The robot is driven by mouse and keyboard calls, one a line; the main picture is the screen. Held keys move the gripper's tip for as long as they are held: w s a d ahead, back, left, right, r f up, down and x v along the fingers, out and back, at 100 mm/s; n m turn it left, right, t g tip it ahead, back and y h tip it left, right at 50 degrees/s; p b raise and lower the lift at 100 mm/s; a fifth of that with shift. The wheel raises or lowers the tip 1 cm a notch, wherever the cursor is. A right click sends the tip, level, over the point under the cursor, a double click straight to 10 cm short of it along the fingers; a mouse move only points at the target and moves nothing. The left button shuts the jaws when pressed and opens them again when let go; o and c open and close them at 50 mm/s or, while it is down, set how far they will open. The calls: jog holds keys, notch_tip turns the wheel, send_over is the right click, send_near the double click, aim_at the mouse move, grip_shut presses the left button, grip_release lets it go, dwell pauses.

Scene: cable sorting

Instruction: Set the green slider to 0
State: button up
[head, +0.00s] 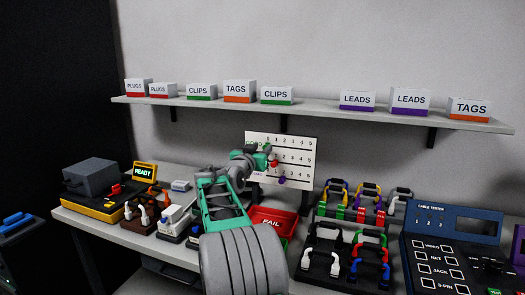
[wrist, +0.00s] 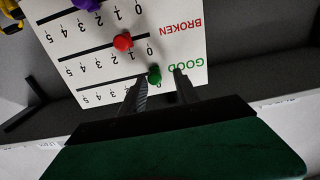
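The white slider board (head: 300,150) stands behind the table items. In the wrist view the board (wrist: 60,35) appears upside down, with three numbered slots and the words GOOD and BROKEN. The green slider (wrist: 154,74) is in the slot by GOOD, near its low-number end; the exact number beside it is hard to read. My gripper (wrist: 161,76) is open, one finger on each side of the green slider, with visible gaps. In the head view my gripper (head: 264,160) hides the green slider.
The red slider (wrist: 122,41) and purple slider (wrist: 86,4) sit in the neighbouring slots. A red FAIL tray (head: 272,222) lies below the board. Cable racks (head: 325,245) and a cable tester (head: 450,250) stand right; a shelf (head: 330,113) runs above.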

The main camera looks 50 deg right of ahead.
jog(key=shift+s+d, duration=0.1)
jog(key=b+v, duration=0.1)
jog(key=v, duration=0.6)
jog(key=shift+a, duration=0.4)
jog(key=shift+s, duration=0.1)
